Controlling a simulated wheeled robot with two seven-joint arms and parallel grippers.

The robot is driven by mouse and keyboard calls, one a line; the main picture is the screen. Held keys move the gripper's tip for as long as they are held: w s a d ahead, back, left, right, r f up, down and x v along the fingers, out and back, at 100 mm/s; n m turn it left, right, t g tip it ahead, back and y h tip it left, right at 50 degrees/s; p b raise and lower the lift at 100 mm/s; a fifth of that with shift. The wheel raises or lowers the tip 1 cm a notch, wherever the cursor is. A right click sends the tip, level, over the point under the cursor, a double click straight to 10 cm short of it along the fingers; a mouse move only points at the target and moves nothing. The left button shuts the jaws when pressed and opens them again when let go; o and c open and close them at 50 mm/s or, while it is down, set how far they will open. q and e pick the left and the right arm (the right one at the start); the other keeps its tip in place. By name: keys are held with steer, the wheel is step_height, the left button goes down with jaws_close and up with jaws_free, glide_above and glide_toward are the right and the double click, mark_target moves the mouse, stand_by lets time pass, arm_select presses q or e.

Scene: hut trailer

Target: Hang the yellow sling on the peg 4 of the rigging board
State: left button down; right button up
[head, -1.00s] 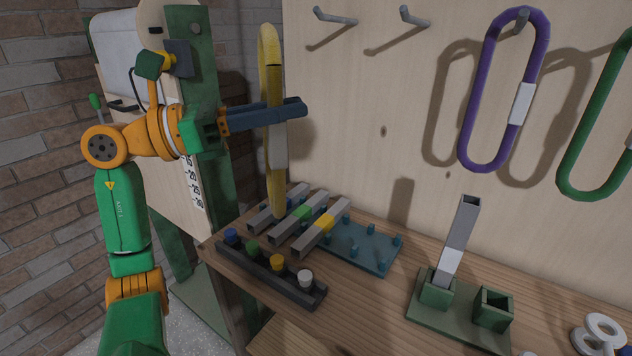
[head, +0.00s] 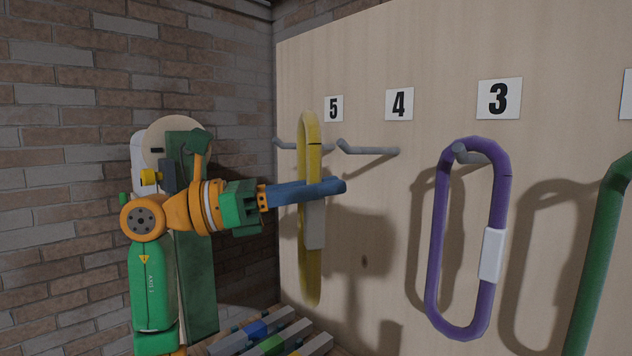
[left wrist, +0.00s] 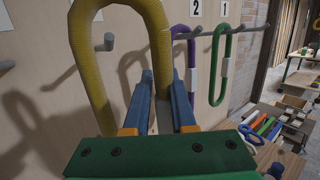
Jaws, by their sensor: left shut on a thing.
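The yellow sling (head: 311,262) is a long upright loop with a grey sleeve on one side. My left gripper (head: 328,188) is shut on it, and the fingers hide part of it. Peg 4 (head: 368,150) is a bare grey peg below the "4" label (head: 399,104). The sling's top is slightly above peg height, and the loop appears just left of peg 4's tip, apart from it. In the left wrist view the gripper (left wrist: 164,76) grips one strand of the sling (left wrist: 87,60); peg 4 (left wrist: 106,42) shows through the loop's opening. My right gripper is not in view.
Peg 5 (head: 288,144) is bare, partly behind the sling. A purple sling (head: 437,240) hangs on peg 3 (head: 468,154), right of peg 4. A green sling (head: 597,265) hangs farther right. A brick wall is at left.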

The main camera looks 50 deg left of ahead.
arm_select(q)
steer(key=w+f+p, duration=0.1)
steer(key=w+p, duration=0.1)
steer(key=w, duration=0.4)
steer(key=w+a+f+p, duration=0.1)
steer(key=w+f+p, duration=0.1)
steer(key=w, duration=0.4)
steer(key=shift+f+p, duration=0.15)
steer(key=shift+p, duration=0.6)
steer(key=c, duration=0.7)
jaws_free()
steer(key=shift+o, duration=0.2)
